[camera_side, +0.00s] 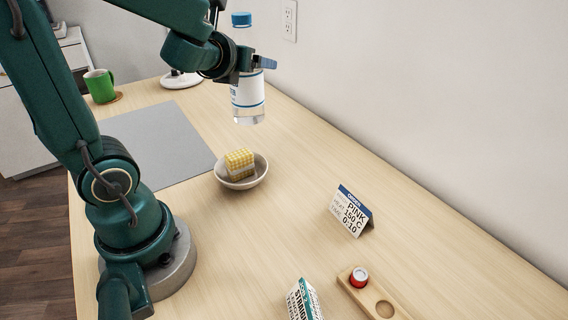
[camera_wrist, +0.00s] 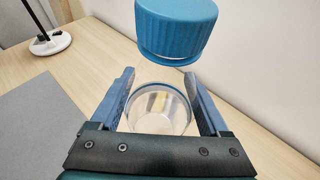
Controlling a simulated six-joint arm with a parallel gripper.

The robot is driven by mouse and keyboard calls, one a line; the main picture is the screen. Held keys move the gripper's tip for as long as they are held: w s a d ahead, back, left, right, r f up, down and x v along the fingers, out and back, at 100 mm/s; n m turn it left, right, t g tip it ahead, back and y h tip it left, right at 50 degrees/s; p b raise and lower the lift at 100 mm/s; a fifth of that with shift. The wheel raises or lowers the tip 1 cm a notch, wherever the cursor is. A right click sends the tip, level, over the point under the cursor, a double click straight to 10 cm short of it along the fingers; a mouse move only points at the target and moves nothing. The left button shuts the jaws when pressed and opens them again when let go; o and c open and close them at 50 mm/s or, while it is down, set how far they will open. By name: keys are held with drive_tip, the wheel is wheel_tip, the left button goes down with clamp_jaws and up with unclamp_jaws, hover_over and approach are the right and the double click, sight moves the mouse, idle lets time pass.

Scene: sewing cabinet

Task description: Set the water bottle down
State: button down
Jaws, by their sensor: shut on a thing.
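The water bottle (camera_side: 248,98) is clear with a blue cap and a white and blue label. It hangs upright in the air above the table (camera_side: 300,150) in the side view. My gripper (camera_side: 262,63) is shut on the bottle's upper part, below the cap. In the wrist view the blue cap (camera_wrist: 176,25) is close to the camera, and the bottle's clear body shows between the two fingers (camera_wrist: 158,100). The bottle's base is clear of the tabletop.
A bowl (camera_side: 258,178) with a yellow checked block (camera_side: 239,163) stands below the bottle. A grey mat (camera_side: 165,140), green mug (camera_side: 99,85), white round base (camera_side: 180,80), folded card (camera_side: 352,212), another card (camera_side: 303,300) and wooden holder (camera_side: 372,295) with a red-sided item stand around. The table's wall side is clear.

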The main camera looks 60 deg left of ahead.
drive_tip(key=s+a+n+g+y, duration=0.2)
drive_tip(key=s+a+n+g, duration=0.55)
drive_tip(key=s, duration=0.35)
drive_tip(key=s+a+n+g+y, duration=0.2)
drive_tip(key=s+a+n+g, duration=0.55)
drive_tip(key=s, duration=0.25)
drive_tip(key=w+f, duration=1.1)
drive_tip(key=shift+w+d+f+g, duration=0.15)
drive_tip(key=shift+d+f+g, duration=0.2)
drive_tip(key=shift+d+g, duration=0.05)
drive_tip(key=shift+f, duration=0.15)
unclamp_jaws()
